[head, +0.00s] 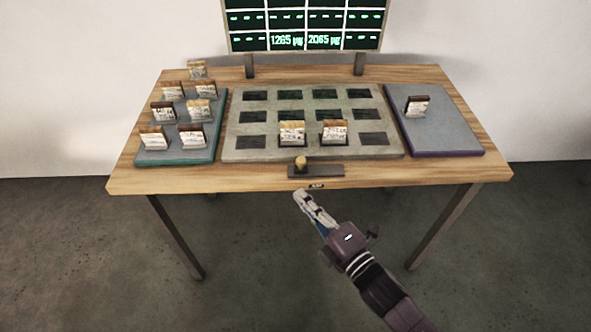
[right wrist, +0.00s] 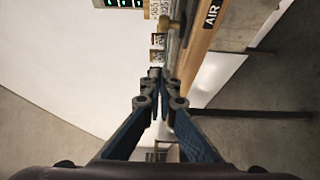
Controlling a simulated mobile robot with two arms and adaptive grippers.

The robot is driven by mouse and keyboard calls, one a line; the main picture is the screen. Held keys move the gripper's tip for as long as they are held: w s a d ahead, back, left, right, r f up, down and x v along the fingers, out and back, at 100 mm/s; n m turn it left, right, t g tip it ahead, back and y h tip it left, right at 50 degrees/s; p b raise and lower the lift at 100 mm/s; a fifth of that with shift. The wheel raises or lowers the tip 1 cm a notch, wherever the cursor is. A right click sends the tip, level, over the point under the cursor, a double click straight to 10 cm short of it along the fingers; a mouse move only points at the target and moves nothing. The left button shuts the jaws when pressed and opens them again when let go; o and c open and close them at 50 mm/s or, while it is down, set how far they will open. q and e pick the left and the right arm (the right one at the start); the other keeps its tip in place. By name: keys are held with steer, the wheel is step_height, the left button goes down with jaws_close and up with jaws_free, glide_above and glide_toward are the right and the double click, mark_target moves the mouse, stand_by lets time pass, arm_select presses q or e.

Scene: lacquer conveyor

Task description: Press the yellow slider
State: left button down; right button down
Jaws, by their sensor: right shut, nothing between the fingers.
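The yellow slider (head: 301,162) is a small knob on a dark flat base (head: 316,171) near the middle of the table's front edge. My right gripper (head: 299,195) is in front of the table, just short of the front edge and close below the slider in the head view. Its fingers are shut together and empty; they also show shut in the right wrist view (right wrist: 158,75). My left gripper is out of view.
The wooden table (head: 450,176) carries a teal tray (head: 180,157) with several labelled blocks, a grey slotted board (head: 240,142) with two blocks, and a purple-edged tray (head: 445,140) with one block. A display (head: 305,25) stands behind. An AIR label (right wrist: 212,17) is on the front edge.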

mark_target(301, 165)
steer(key=p+x, duration=0.1)
steer(key=x, duration=0.9)
steer(key=d, duration=0.1)
steer(key=d+p, duration=0.1)
steer(key=d, duration=0.1)
steer(key=shift+w, duration=0.35)
steer(key=shift+w+d, duration=0.1)
steer(key=shift+d, duration=0.35)
steer(key=shift+d, duration=0.45)
steer(key=d, duration=0.7)
steer(key=shift+d+p, duration=0.3)
steer(key=shift+d, duration=0.05)
